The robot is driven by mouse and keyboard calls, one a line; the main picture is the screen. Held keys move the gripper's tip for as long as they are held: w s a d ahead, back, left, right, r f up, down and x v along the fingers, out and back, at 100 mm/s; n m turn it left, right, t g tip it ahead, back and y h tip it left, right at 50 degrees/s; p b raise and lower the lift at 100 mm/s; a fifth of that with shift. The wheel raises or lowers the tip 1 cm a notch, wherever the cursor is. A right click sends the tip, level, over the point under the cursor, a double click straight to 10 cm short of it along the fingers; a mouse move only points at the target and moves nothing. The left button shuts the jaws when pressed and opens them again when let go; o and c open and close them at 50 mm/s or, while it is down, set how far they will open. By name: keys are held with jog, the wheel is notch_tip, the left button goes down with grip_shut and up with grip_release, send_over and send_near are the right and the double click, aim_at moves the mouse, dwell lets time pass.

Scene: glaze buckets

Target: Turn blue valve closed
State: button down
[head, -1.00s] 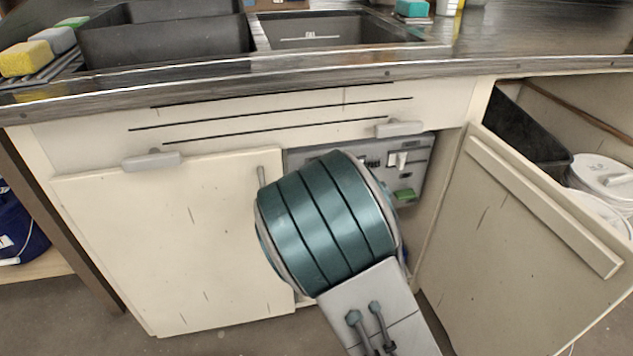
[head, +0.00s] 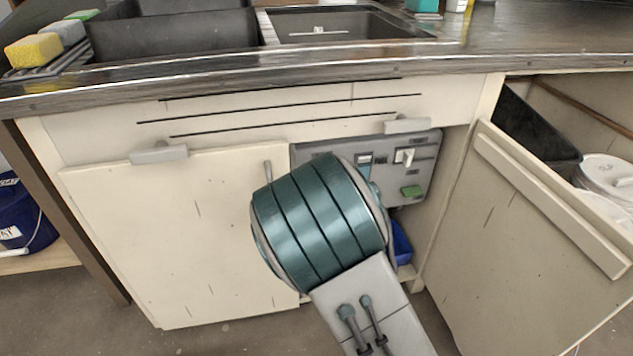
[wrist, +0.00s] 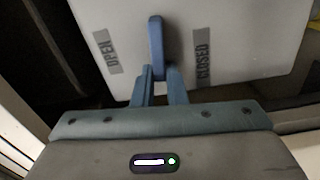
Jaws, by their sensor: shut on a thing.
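The blue valve handle (wrist: 155,38) stands nearly upright on a grey panel in the wrist view. It lies between the OPEN label (wrist: 107,51) on its left and the CLOSED label (wrist: 203,57) on its right, turned fully to neither. My gripper (wrist: 158,72) is shut on the lower part of the handle, one finger on each side. In the head view my arm hides both gripper and valve. A grey panel (head: 425,165) with a white switch (head: 404,156) and a green piece (head: 412,191) shows beyond the arm.
The closed left cabinet door (head: 180,240) and the open right door (head: 545,225) flank the cabinet opening. The countertop edge (head: 250,77) runs above. A blue container (head: 402,243) shows inside, low behind my arm. White buckets (head: 608,172) stand at the right.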

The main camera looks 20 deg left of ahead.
jog(key=shift+d+f+n, duration=0.1)
jog(key=shift+f+n, duration=0.15)
jog(key=shift+n, duration=0.35)
jog(key=c, duration=1.5)
grip_release()
jog(key=shift+o, duration=0.2)
jog(key=shift+s, duration=0.15)
jog(key=p+v, duration=0.6)
jog(key=v, duration=0.7)
jog(key=shift+s+p, duration=0.2)
jog(key=shift+p, duration=0.15)
